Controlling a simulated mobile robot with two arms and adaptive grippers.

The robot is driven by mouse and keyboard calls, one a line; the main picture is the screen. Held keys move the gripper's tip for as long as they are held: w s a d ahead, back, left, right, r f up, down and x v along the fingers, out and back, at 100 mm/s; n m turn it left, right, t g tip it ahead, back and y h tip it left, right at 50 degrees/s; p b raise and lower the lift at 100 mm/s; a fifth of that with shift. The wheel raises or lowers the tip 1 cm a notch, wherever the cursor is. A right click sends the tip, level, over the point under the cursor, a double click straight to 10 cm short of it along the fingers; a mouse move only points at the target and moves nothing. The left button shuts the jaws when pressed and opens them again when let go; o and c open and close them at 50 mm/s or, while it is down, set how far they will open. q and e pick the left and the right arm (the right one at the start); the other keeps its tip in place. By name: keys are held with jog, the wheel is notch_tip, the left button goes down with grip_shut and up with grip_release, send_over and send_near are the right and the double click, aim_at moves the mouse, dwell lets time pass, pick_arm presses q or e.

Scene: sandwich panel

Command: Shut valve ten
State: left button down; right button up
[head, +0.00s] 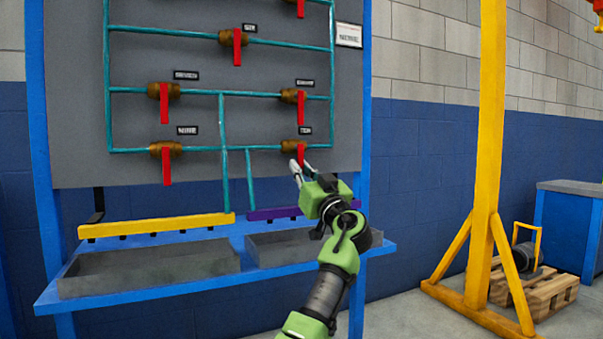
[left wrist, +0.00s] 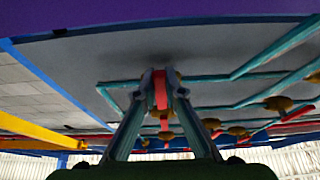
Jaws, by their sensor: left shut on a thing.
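Valve ten is a brass valve (head: 290,145) with a red handle (head: 301,152) at the lower right of the grey panel, below a label reading TEN (head: 305,131). The handle hangs straight down, across the level teal pipe. My left gripper (head: 300,170) reaches up to it from below. In the left wrist view its two fingers (left wrist: 161,90) are closed around the red handle, one on each side. The fingers hide the handle's lower end in the head view. My right gripper is in neither view.
Valves seven (head: 162,91), eight (head: 292,96), nine (head: 165,150) and six (head: 234,38) also have red handles hanging down. A yellow bar (head: 155,225) and a purple bar (head: 272,213) run below the panel, above grey trays (head: 150,272). A yellow post (head: 488,130) stands at right.

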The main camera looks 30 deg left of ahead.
pick_arm(q)
jog(key=shift+d+f, duration=0.1)
dwell(0.3)
jog(key=c, duration=2.1)
grip_release()
jog(key=v, duration=1.2)
jog(key=shift+w, duration=0.1)
